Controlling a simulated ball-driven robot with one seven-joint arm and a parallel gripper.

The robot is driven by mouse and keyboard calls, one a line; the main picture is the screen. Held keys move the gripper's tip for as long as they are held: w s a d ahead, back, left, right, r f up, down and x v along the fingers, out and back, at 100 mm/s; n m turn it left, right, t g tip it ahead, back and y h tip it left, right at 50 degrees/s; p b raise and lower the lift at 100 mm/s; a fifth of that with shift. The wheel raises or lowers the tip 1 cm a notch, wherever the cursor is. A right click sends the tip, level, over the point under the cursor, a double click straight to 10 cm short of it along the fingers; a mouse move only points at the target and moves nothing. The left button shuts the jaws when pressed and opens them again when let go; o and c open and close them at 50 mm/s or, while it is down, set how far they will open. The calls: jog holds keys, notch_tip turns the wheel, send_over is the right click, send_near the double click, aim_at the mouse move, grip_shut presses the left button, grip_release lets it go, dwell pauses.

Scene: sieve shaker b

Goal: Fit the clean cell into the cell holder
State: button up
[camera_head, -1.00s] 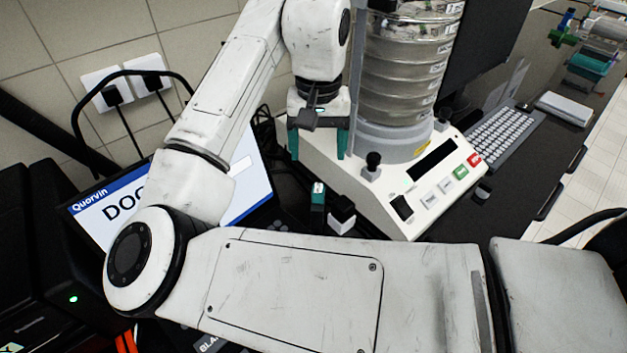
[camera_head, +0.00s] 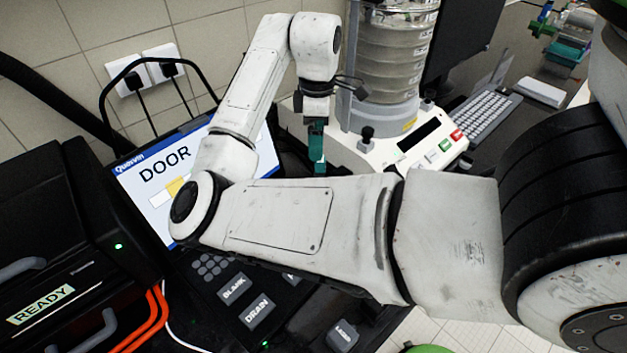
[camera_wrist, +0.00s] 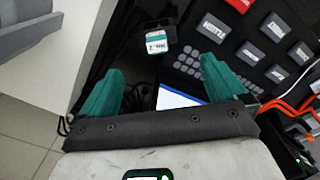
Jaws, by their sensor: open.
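My gripper (camera_head: 316,148) hangs in front of the sieve shaker in the head view, seen side-on. In the wrist view my gripper (camera_wrist: 163,66) is open, with its two teal fingers wide apart and nothing between them. A small block with a teal part and a white label (camera_wrist: 157,42) lies beyond the fingertips, roughly in line with the gap. It looks like a cell, but I cannot tell whether it is clean or sits in a holder. In the head view the gripper hides most of that spot. I cannot make out the cell holder.
The sieve shaker (camera_head: 385,155) stands behind the gripper. A screen reading DOOR (camera_head: 150,195) is at the left, above a dark keypad panel with BLANK and DRAIN keys (camera_head: 256,312). A black machine marked READY (camera_head: 40,305) is at the far left. A keyboard (camera_head: 476,125) lies right.

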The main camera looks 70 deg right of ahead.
aim_at(320, 163)
notch_tip(320, 163, down, 3)
jog(key=shift+f, duration=0.2)
jog(key=shift+s+d+f+p, duration=0.1)
jog(key=shift+s+f+p, duration=0.1)
jog(key=shift+f, duration=0.75)
jog(key=shift+s+d+f+p, duration=0.1)
jog(key=shift+f+p, duration=0.15)
jog(key=shift+f, duration=0.65)
jog(key=shift+s+d+f+p, duration=0.1)
jog(key=shift+f+p, duration=0.1)
jog(key=shift+f, duration=0.75)
jog(key=shift+c, duration=0.4)
grip_shut()
notch_tip(320, 163, up, 10)
jog(key=shift+r+b, duration=0.15)
jog(key=shift+b, duration=0.15)
